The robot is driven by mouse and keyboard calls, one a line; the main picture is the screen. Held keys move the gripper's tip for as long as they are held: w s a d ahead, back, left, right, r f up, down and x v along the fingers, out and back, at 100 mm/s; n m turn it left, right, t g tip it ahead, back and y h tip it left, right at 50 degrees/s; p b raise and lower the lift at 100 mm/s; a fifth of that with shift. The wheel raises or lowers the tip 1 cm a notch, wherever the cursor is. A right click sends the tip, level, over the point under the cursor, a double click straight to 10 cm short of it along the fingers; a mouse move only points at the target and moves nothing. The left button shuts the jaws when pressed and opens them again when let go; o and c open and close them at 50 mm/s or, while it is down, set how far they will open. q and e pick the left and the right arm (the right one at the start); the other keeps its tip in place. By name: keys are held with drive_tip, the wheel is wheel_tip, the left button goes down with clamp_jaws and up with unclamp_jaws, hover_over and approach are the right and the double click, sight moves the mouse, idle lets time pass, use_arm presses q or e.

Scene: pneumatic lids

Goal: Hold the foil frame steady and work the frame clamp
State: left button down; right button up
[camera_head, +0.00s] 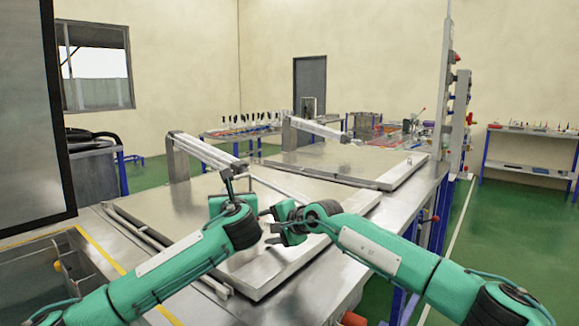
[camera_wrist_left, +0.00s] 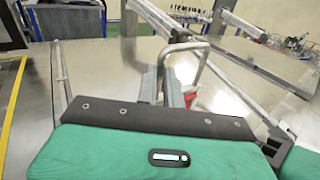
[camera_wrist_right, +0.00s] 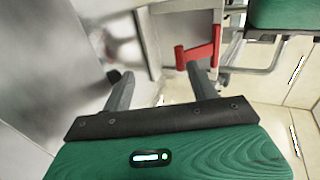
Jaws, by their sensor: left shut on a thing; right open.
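A bent metal tube handle (camera_wrist_left: 188,52), which I take to be part of the foil frame, stands over a steel plate (camera_head: 300,183). My left gripper (camera_wrist_left: 163,72) is shut on this handle; its fingertips partly hide the grip. My right gripper (camera_head: 268,228) is open beside the left one, just above the plate. In the right wrist view, a red lever (camera_wrist_right: 201,54), apparently the frame clamp, lies ahead of the fingertips, nearer the right finger. The jaws are not closed on it. In the head view the arms hide the lever.
A second steel plate (camera_head: 340,160) lies farther back on the bench. Slanted metal bars (camera_head: 205,150) on posts rise at the plates' left side. My two grippers are close together, with little room between them. A grey bin (camera_head: 30,275) stands at the left.

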drive_tip(key=shift+w+a+r+g+h, duration=0.15)
drive_tip(key=shift+w+a+g+h, duration=0.15)
drive_tip(key=shift+w+h, duration=0.3)
drive_tip(key=shift+w+a+r+g+h, duration=0.1)
drive_tip(key=shift+w+r+g+h, duration=0.2)
drive_tip(key=shift+w, duration=0.1)
drive_tip(key=shift+w+r+g+h, duration=0.15)
drive_tip(key=shift+r+g+h, duration=0.35)
drive_tip(key=shift+r+h, duration=0.2)
drive_tip(key=shift+r, duration=0.2)
drive_tip(key=s+d+r+g+h, duration=0.1)
drive_tip(key=s+d+r, duration=0.2)
drive_tip(key=r, duration=0.5)
drive_tip(key=s+d+r+g+h, duration=0.1)
drive_tip(key=s+d+r, duration=0.2)
drive_tip(key=r, duration=0.4)
drive_tip(key=shift+s+d+r, duration=0.35)
drive_tip(key=shift+s+r, duration=0.05)
drive_tip(key=shift+s, duration=0.4)
use_arm(q)
drive_tip(key=c, duration=1.5)
unclamp_jaws()
